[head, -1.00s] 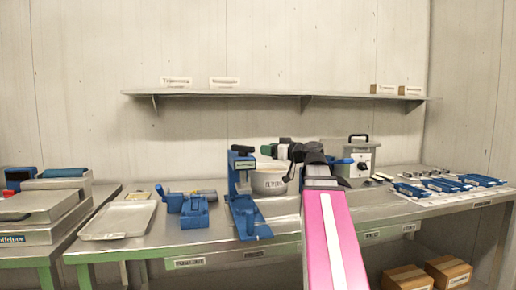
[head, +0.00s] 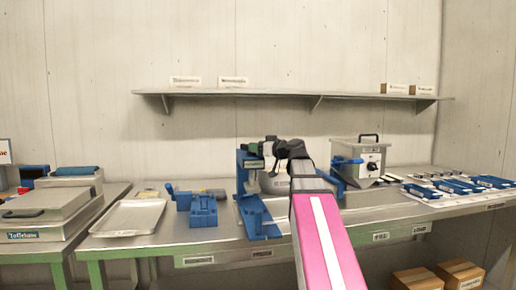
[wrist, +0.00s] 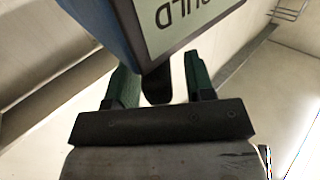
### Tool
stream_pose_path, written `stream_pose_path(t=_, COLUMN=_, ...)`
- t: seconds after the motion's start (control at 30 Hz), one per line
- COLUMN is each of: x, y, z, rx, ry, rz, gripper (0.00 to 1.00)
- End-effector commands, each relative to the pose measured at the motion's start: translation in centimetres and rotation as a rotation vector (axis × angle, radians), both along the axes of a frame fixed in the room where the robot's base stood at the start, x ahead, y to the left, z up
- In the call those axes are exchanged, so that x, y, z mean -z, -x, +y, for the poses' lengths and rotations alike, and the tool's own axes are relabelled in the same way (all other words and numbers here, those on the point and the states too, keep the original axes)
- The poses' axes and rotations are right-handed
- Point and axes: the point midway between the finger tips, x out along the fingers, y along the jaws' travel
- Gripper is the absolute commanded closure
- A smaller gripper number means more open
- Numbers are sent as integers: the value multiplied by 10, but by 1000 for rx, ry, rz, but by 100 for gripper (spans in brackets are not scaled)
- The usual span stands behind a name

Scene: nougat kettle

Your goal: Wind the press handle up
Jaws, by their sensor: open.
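A blue upright press-like stand (head: 242,185) with a small label plate on top and a blue foot stands on the steel bench. My gripper (head: 268,150) is close to its top, with my arm reaching in from the front. In the wrist view, my gripper (wrist: 160,85) has its two green fingers apart. A dark rounded piece (wrist: 157,88) shows between or behind them, below a blue part (wrist: 105,22) with a pale label plate; I cannot tell whether it is the press handle or whether it touches the fingers. A pale bowl (head: 274,182) behind my arm is mostly hidden.
On the bench are a metal tray (head: 130,217), a blue block with a lever (head: 201,208), a grey box machine (head: 360,160) with a dial, and several blue items on white sheets at right. A wall shelf (head: 290,94) runs above. Cardboard boxes (head: 417,280) stand below.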

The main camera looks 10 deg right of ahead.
Motion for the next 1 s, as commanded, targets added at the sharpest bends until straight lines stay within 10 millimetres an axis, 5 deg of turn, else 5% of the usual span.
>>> stream_pose_path(t=0.03, x=0, y=0, z=0, rx=0, ry=0, rz=0, gripper=51)
stream_pose_path(t=0.2, x=0, y=0, z=0, rx=0, ry=0, rz=0, gripper=100)
stream_pose_path(t=0.63, x=-1, y=-3, z=-3, rx=-68, ry=-1, rz=1, gripper=100)
stream_pose_path(t=1.0, x=-1, y=-14, z=-10, rx=-356, ry=-1, rz=1, gripper=100)
